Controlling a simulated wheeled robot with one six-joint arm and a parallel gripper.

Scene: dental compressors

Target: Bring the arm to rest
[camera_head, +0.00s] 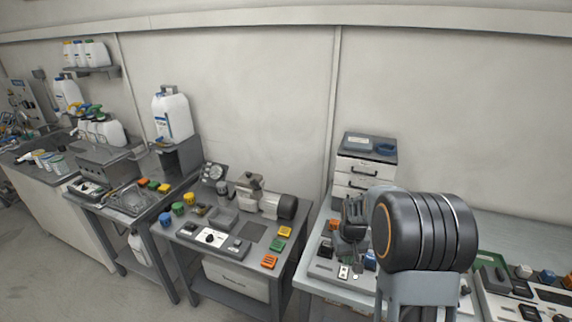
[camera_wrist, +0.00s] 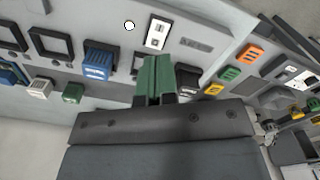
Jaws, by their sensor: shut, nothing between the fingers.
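My gripper (camera_wrist: 154,80) shows in the wrist view with its two green fingers shut together and nothing between them. The fingers lie over a grey panel (camera_wrist: 202,43), beside a white switch plate (camera_wrist: 158,33); I cannot tell the gap between them. In the head view my arm is bent over the pale right-hand bench, with its large dark joint in front. That joint hides part of the bench top, and my fingertips are hard to make out there.
Near the fingers are a blue block (camera_wrist: 98,60), a green block (camera_wrist: 73,93) and a black block (camera_wrist: 188,77). A drawer unit (camera_head: 364,165) stands behind my arm. The dark middle bench (camera_head: 256,232) holds a motor-like unit (camera_head: 280,205) and coloured blocks. Open floor lies front left.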

